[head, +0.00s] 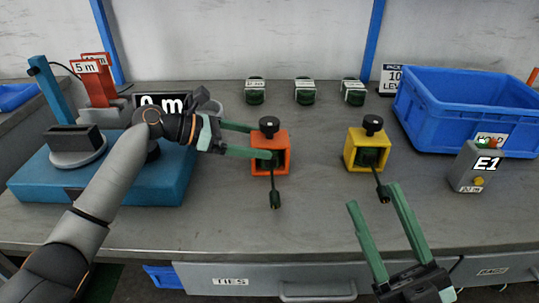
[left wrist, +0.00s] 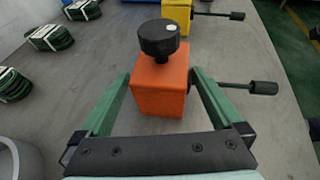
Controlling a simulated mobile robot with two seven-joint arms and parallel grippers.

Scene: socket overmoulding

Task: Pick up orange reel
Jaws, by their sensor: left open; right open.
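The orange reel (head: 284,141) is a box-shaped orange frame with a black knob on top and a dark handle reaching out in front. It stands upright on the grey bench. My left gripper (head: 262,141) is open, with one green finger on the far side of the reel and one on the near side. In the left wrist view the orange reel (left wrist: 158,90) sits between the open fingers of the left gripper (left wrist: 162,78). Whether the fingers touch it, I cannot tell. My right gripper (head: 373,196) is open and empty at the bench's front edge.
A similar yellow reel (head: 351,150) stands to the right. Several green coils (head: 304,92) lie at the back. A blue bin (head: 465,105) and a grey E1 box (head: 476,168) are at the right. A blue-based machine (head: 95,185) is at the left. The front middle is clear.

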